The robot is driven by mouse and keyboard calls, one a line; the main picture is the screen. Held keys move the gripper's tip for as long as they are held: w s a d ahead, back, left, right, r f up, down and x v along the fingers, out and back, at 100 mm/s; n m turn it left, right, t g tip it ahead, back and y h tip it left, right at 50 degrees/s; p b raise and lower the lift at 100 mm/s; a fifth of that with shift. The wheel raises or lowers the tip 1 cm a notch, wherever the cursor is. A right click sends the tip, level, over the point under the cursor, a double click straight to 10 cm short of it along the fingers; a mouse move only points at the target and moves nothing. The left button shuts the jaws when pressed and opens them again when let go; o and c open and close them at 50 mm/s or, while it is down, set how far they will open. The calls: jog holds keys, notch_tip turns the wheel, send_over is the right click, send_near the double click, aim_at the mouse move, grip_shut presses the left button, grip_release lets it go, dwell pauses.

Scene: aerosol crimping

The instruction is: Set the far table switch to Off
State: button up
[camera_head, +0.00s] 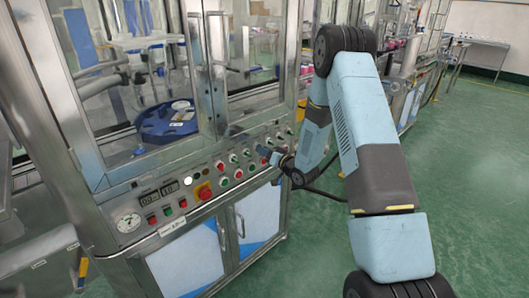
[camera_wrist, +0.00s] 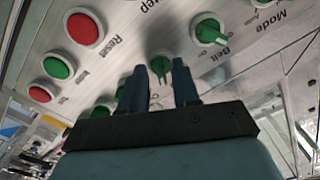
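My gripper (camera_wrist: 160,68) is open at the control panel, its two dark fingers apart. A green rotary switch (camera_wrist: 161,66) shows between the fingertips, with visible gaps on both sides of its handle. The handle points down in the wrist view, toward my gripper. Its label is hidden or unreadable, so I cannot tell whether it is the far table switch. In the head view my gripper (camera_head: 270,154) is at the row of switches on the front panel, and its fingertips are too small to make out there.
A green switch marked Belt (camera_wrist: 209,31) is to the right, with another near Mode (camera_wrist: 262,2). A red Reset button (camera_wrist: 85,28) and a green button (camera_wrist: 59,67) are to the left. The red emergency button (camera_head: 204,191) is farther left on the panel. Green floor on the right is clear.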

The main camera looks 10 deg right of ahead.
grip_shut()
jog(key=shift+d, duration=0.1)
dwell(0.3)
jog(key=n, duration=1.1)
jog(key=shift+n, duration=0.6)
jog(key=shift+o, duration=0.7)
grip_release()
